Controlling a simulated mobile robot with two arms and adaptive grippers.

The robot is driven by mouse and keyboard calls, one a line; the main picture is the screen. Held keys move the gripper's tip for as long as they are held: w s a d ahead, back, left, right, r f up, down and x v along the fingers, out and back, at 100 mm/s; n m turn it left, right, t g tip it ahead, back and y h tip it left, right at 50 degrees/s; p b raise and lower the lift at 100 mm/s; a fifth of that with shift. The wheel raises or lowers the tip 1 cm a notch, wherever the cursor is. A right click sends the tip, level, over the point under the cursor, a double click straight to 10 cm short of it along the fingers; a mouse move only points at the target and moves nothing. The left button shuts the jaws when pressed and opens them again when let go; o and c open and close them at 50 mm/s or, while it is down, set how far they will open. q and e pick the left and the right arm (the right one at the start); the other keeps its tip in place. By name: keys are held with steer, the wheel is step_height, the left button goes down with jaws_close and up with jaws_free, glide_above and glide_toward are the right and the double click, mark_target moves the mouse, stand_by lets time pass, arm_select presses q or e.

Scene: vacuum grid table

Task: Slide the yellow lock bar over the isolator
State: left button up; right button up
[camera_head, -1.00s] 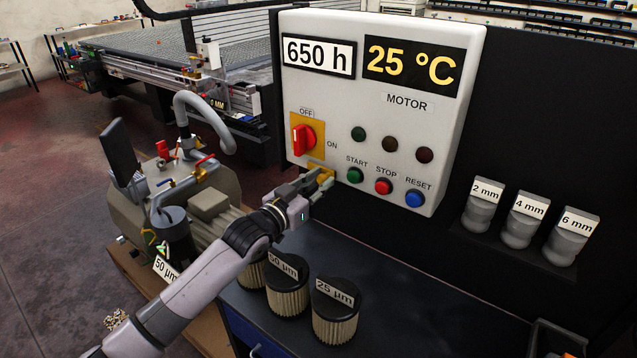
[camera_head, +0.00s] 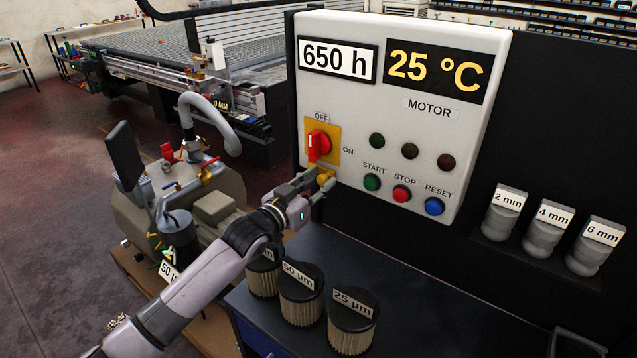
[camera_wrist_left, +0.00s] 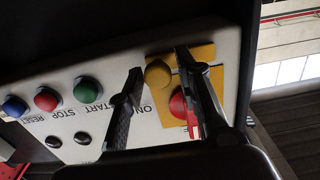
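The isolator, a red rotary handle (camera_head: 318,146) on a yellow plate (camera_head: 334,132), is on the white panel with its handle upright toward OFF. The yellow lock bar with its round knob (camera_head: 325,178) is just below it, partly hidden by my gripper in the head view. My left gripper (camera_head: 321,186) is at the knob. In the left wrist view its fingers (camera_wrist_left: 158,72) stand apart with the yellow knob (camera_wrist_left: 158,75) between their tips; I cannot tell whether they touch it. The red handle (camera_wrist_left: 178,104) shows beside one finger. My right gripper is not in view.
The START (camera_head: 372,182), STOP (camera_head: 402,193) and RESET (camera_head: 434,205) buttons are right of the gripper. Several filter cartridges (camera_head: 300,298) stand on the dark bench below my arm. A pump (camera_head: 215,205) is left of the panel.

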arm_select(q)
steer(key=shift+o, duration=0.8)
steer(key=shift+a, duration=0.1)
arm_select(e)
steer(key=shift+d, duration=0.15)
arm_select(q)
steer(key=shift+d, duration=0.2)
steer(key=v, duration=1.2)
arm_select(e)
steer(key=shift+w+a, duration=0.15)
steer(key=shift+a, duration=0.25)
